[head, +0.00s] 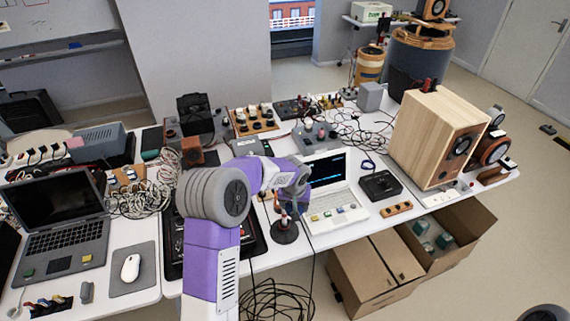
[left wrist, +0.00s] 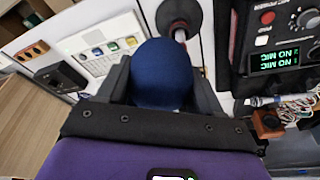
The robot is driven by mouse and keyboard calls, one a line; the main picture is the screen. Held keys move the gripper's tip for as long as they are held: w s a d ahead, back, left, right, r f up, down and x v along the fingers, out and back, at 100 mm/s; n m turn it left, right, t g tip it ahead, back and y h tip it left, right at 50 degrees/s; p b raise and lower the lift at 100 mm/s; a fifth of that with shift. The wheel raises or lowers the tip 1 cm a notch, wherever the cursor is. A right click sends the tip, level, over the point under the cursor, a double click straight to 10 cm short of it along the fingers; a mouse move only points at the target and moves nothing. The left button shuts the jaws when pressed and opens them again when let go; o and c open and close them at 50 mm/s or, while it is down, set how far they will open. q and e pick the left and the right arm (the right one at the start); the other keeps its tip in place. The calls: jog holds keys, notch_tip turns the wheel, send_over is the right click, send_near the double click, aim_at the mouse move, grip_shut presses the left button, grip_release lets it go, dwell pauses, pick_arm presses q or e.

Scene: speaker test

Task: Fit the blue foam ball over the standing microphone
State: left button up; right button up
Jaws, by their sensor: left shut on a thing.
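The blue foam ball (left wrist: 162,72) is held between the two dark fingers of my left gripper (left wrist: 163,92), which is shut on it. In the head view the left gripper (head: 291,199) is over the table beside the laptop, and the ball is hard to make out there. The microphone's round dark base (head: 285,232) stands on the table just below the gripper. In the left wrist view the base (left wrist: 178,14) and part of a pale stem show just beyond the ball. I cannot tell whether ball and microphone touch. My right gripper is not in view.
A white laptop (head: 328,184) stands right of the microphone. A dark device whose display (left wrist: 275,59) reads "NO MIC" is on its other side. A black box (head: 380,185), a wooden speaker (head: 437,138) and loose cables crowd the table.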

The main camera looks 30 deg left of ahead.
pick_arm(q)
jog(key=shift+n, duration=0.6)
jog(key=a+r+p, duration=0.1)
jog(key=w+a+r+p, duration=0.1)
jog(key=a+r, duration=0.1)
jog(key=w+a+r+p, duration=0.1)
jog(key=r, duration=0.1)
jog(key=shift+w+a+p, duration=0.25)
jog(key=shift+a+p, duration=0.15)
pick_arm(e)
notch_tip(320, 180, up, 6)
pick_arm(q)
jog(key=shift+s+a+b+x, duration=0.15)
jog(key=shift+b+x, duration=0.35)
jog(key=shift+x, duration=0.45)
jog(key=shift+s+b+x, duration=0.15)
jog(key=shift+b+x, duration=0.4)
jog(key=shift+x, duration=0.45)
jog(key=shift+s+a+b+x, duration=0.15)
jog(key=shift+b+x, duration=0.35)
jog(key=shift+x, duration=0.45)
jog(key=shift+f+b, duration=1.3)
jog(key=shift+f, duration=0.3)
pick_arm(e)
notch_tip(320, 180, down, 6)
pick_arm(q)
jog(key=shift+f+b, duration=0.45)
jog(key=shift+f, duration=0.1)
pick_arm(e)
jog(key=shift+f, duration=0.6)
